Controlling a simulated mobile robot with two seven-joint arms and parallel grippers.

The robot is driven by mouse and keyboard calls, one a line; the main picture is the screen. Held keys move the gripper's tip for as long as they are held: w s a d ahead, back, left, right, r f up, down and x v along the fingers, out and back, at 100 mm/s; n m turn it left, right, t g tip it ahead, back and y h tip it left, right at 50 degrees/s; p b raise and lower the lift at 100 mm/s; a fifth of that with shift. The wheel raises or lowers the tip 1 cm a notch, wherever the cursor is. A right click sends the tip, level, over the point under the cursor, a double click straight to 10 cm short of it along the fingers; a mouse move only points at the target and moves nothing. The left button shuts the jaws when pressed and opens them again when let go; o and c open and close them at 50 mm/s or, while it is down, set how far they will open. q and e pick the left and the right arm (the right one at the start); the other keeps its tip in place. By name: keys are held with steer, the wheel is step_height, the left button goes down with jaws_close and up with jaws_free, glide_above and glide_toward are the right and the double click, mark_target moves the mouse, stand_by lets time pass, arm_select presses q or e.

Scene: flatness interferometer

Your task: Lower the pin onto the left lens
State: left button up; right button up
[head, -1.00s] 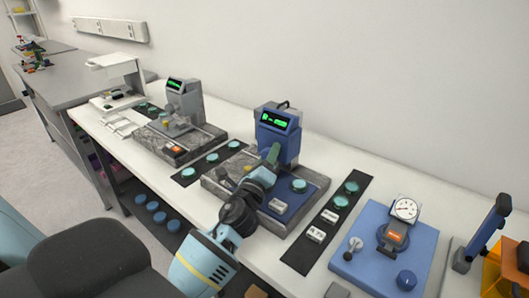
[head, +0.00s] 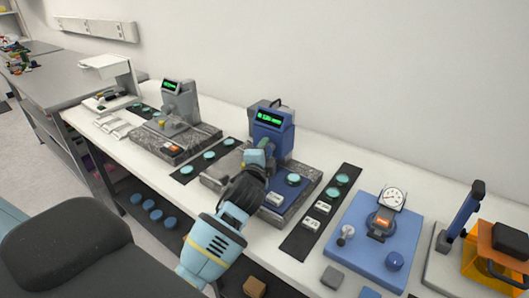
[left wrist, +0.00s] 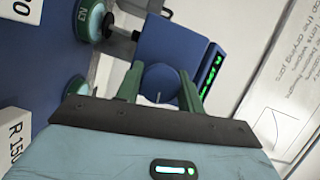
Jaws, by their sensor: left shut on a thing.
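The blue interferometer (head: 272,134) with a lit green display stands at the middle of the bench. My left gripper (head: 259,157) is at its front. In the left wrist view the fingers (left wrist: 160,92) are shut on a round blue knob (left wrist: 160,78) with a white mark, in front of the blue body. One teal lens (head: 293,180) shows on the blue plate, right of the gripper. The left wrist view shows two lenses, one at the top (left wrist: 91,18) and one (left wrist: 76,85) partly hidden by my gripper. My right gripper is not in view.
A grey instrument (head: 179,104) stands further left. A blue board (head: 356,256) with a dial gauge (head: 392,197) is at right. White label cards, one reading R 150 (left wrist: 20,140), lie near the gripper.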

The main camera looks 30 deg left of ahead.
arm_select(q)
steer(key=shift+n, duration=0.5)
steer(key=shift+g, duration=0.3)
steer(key=o, duration=1)
steer(key=shift+s+d, duration=0.1)
steer(key=shift+s, duration=0.35)
steer(key=shift+v, duration=3.45)
